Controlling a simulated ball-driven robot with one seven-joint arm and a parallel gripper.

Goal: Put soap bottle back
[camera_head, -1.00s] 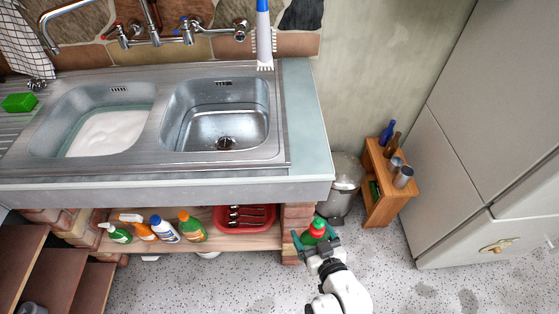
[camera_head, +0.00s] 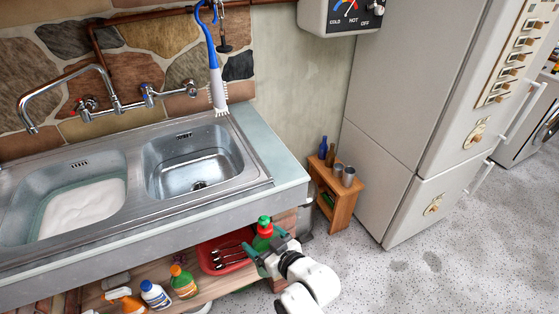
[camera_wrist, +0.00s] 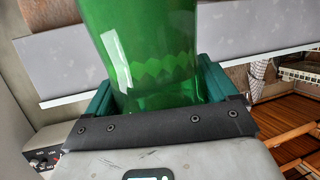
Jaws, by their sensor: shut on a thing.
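The soap bottle (camera_head: 264,232), green with a red label and green cap, is upright in my gripper (camera_head: 264,246). My gripper is shut on it, with dark green fingers on both sides of it. In the head view it is in front of the red rack's right end and the brick support, below the counter's front edge. In the wrist view the bottle's translucent green body (camera_wrist: 150,50) fills the upper middle, between the two fingers (camera_wrist: 155,95). Its top is cut off there.
A wooden shelf (camera_head: 222,283) under the sink holds several cleaning bottles and a red rack (camera_head: 213,258). The double sink (camera_head: 195,165) is above, one basin with whitish water. A small wooden stand (camera_head: 342,205) and fridge (camera_head: 400,130) are at right. Speckled floor is clear.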

